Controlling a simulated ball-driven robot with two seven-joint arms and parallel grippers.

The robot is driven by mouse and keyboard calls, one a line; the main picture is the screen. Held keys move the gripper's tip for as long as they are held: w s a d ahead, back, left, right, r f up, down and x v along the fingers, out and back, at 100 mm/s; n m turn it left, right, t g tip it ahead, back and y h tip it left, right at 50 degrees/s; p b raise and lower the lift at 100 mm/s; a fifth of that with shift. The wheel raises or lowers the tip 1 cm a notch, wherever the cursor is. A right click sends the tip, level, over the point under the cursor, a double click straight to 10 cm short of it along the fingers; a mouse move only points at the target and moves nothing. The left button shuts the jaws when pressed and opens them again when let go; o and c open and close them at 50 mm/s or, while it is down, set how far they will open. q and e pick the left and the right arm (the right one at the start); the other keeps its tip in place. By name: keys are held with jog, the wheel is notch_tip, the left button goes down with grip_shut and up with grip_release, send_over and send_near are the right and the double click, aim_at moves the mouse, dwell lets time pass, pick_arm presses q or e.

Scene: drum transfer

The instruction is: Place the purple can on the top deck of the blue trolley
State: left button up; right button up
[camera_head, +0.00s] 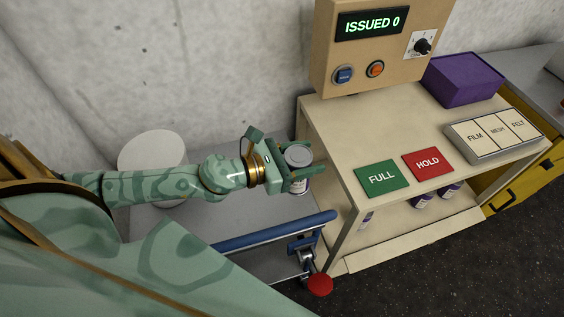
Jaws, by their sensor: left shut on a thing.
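My left gripper (296,178) reaches in from the left and is shut on a can (299,156). The can is upright, with a grey lid and a pale side with some purple low down; the fingers hide part of it. The blue trolley (276,232) shows a blue rail, and a grey surface (185,222) lies behind it, under my arm. The held can appears over or near the right end of this grey surface; I cannot tell its height above it. My right gripper is not in view.
A white round object (152,152) stands behind my arm.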

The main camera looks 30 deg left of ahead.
pick_arm(q)
jog(key=shift+w+a+f+m+g+h, duration=0.1)
jog(key=shift+a+f+m+g+h, duration=0.1)
jog(key=shift+f+m+g+h, duration=0.35)
jog(key=a+f+m+g+h+b, duration=0.4)
jog(key=f, duration=0.7)
jog(key=shift+s+a+f+g, duration=0.3)
jog(key=shift+a+f+g, duration=0.05)
jog(key=shift+a, duration=0.05)
jog(key=shift+f+b, duration=0.6)
jog(key=shift+b, duration=0.25)
jog(key=o, duration=1.4)
